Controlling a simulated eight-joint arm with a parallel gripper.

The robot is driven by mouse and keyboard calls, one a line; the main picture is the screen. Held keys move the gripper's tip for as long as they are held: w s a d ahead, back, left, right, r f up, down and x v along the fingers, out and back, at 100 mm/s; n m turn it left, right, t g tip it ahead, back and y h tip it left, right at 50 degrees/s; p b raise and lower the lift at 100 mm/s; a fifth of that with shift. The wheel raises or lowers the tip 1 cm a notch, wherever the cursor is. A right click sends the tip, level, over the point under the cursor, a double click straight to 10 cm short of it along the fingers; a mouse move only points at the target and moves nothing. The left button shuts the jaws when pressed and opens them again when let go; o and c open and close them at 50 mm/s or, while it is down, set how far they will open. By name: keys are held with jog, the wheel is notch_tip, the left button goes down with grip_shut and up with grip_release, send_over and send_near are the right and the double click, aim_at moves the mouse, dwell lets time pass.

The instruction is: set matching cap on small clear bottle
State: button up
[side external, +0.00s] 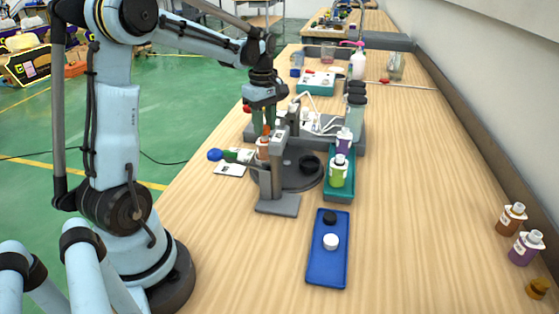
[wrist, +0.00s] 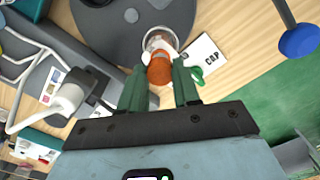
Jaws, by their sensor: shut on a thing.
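My gripper (wrist: 160,82) points down in the wrist view, its green fingers closed on a small orange cap-like piece (wrist: 159,72). Just beyond the piece is a clear round glass rim (wrist: 158,38), apparently the small clear bottle; whether they touch cannot be told. In the side view my gripper (side external: 264,130) is above a small bottle with an orange and pale front (side external: 263,148), beside the grey press stand (side external: 279,170). A blue tray (side external: 325,270) holds a black cap (side external: 330,217) and a white cap (side external: 331,241).
A dark round plate (side external: 300,182) lies behind the press stand, whose lever has a blue knob (side external: 215,155). A green-labelled bottle (side external: 338,172) and purple bottle (side external: 344,140) stand in a teal tray (side external: 340,193). Brown (side external: 510,219) and purple (side external: 525,248) bottles stand far right.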

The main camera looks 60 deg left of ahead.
jog(key=shift+f, duration=0.7)
dwell(1.8)
jog(key=o, duration=1.1)
jog(key=shift+o, duration=0.2)
jog(key=o, duration=0.4)
jog(key=shift+o, duration=0.2)
jog(key=shift+r, duration=0.1)
jog(key=shift+r, duration=3.65)
